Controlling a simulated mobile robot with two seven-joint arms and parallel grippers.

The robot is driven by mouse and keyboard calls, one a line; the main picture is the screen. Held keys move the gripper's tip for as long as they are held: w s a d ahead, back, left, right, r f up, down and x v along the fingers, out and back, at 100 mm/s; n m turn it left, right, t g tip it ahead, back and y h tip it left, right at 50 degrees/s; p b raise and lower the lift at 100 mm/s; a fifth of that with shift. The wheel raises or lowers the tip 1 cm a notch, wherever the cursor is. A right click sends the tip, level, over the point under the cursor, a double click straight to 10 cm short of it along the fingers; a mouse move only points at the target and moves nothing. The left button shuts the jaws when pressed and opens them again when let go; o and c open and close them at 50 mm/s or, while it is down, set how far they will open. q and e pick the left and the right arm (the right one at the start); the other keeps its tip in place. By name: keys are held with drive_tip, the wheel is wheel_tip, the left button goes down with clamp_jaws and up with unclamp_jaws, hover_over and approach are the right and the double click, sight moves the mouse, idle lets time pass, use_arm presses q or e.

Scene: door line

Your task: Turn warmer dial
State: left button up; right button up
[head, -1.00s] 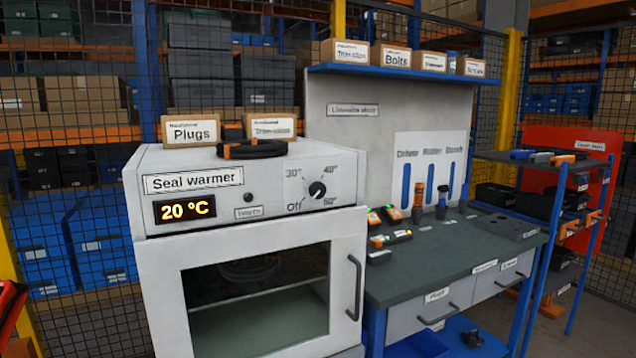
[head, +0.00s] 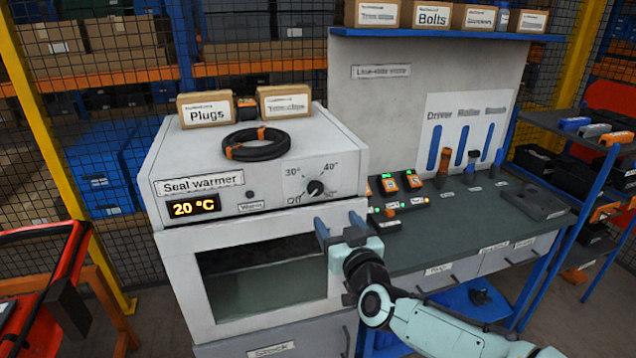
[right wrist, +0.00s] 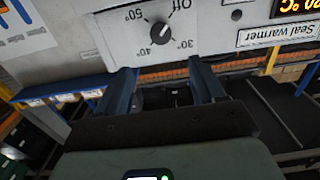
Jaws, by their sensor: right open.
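The seal warmer (head: 215,255) is a white box with a glass door. Its display (head: 194,207) reads 20 °C. Its black dial (head: 316,188) sits on the front panel among marks from Off to 50°. In the right wrist view the dial (right wrist: 159,33) appears upside down, its white mark pointing towards Off. My right gripper (head: 340,228) is open and empty, just below and right of the dial in the head view. In the right wrist view its blue fingers (right wrist: 163,78) stand apart below the dial, not around it. My left gripper is out of view.
A black cable coil (head: 256,145) and boxes labelled Plugs (head: 206,109) and another label sit on the warmer. A workbench (head: 450,222) with small lit orange-and-black devices stands to the right. A red-framed cart (head: 70,265) is at the left.

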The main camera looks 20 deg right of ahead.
sight(316, 190)
drive_tip(key=w+p, duration=0.1)
drive_tip(key=w, duration=0.3)
drive_tip(key=w+p, duration=0.1)
drive_tip(key=w, duration=0.3)
drive_tip(key=w+p, duration=0.1)
drive_tip(key=w, duration=0.3)
drive_tip(key=shift+w+a+p, duration=0.3)
drive_tip(key=shift+a, duration=0.05)
drive_tip(key=shift+w+f, duration=0.1)
drive_tip(key=shift+w, duration=0.2)
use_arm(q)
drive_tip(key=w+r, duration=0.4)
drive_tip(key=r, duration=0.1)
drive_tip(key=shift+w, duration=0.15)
use_arm(e)
drive_tip(key=shift+s, duration=0.1)
drive_tip(key=shift+c, duration=0.6)
drive_tip(key=c, duration=0.9)
